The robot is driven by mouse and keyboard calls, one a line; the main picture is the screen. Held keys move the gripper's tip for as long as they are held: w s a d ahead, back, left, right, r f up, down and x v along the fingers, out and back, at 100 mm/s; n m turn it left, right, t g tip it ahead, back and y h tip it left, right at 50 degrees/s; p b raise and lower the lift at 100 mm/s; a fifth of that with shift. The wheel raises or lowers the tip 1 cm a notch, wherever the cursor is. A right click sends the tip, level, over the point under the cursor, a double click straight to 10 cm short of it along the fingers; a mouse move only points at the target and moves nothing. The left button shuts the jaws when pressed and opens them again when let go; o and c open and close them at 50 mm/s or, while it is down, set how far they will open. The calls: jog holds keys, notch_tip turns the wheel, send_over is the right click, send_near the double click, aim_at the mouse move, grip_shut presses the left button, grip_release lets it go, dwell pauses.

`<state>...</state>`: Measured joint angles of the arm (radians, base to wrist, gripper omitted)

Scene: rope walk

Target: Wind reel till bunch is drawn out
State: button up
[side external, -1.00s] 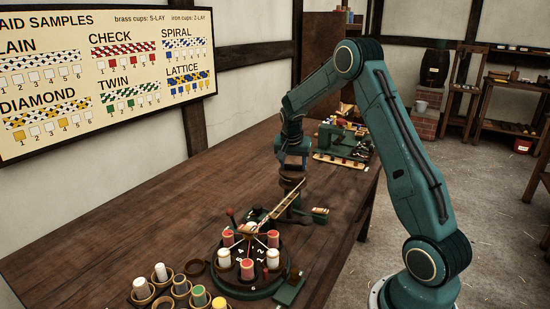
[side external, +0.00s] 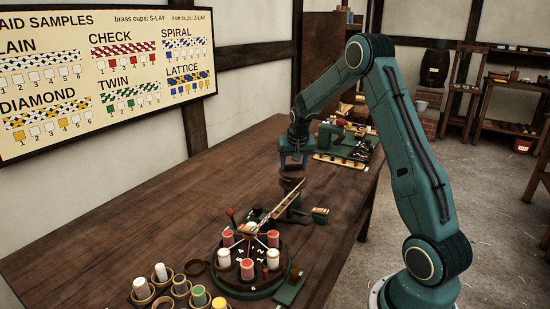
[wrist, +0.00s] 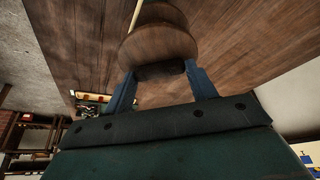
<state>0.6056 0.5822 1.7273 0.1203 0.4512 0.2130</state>
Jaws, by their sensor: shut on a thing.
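The reel (side external: 291,181), a dark wooden spool, stands on the bench at the upper end of a sloping wooden trough (side external: 284,204). In the wrist view its round wooden flanges (wrist: 158,43) fill the top middle. My gripper (side external: 292,169) points down over the reel. In the wrist view its two blue fingers (wrist: 163,82) are closed on a dark knob (wrist: 160,71) on the reel. A round braiding stand (side external: 249,269) carries red and white bobbins. Their strands meet at its centre, near the trough's lower end. I cannot make out the bunch clearly at this size.
Cups with white, green and yellow bobbins (side external: 199,295) stand at the front. A small block with a striped top (side external: 320,212) is right of the trough. A green machine (side external: 340,139) stands behind the reel. The bench's left side (side external: 150,220) is clear.

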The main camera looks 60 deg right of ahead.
jog(key=o, duration=1)
jog(key=shift+r, duration=0.2)
jog(key=v, duration=1.3)
jog(key=shift+s+r, duration=0.1)
jog(key=shift+r, duration=0.15)
jog(key=shift+a, duration=0.15)
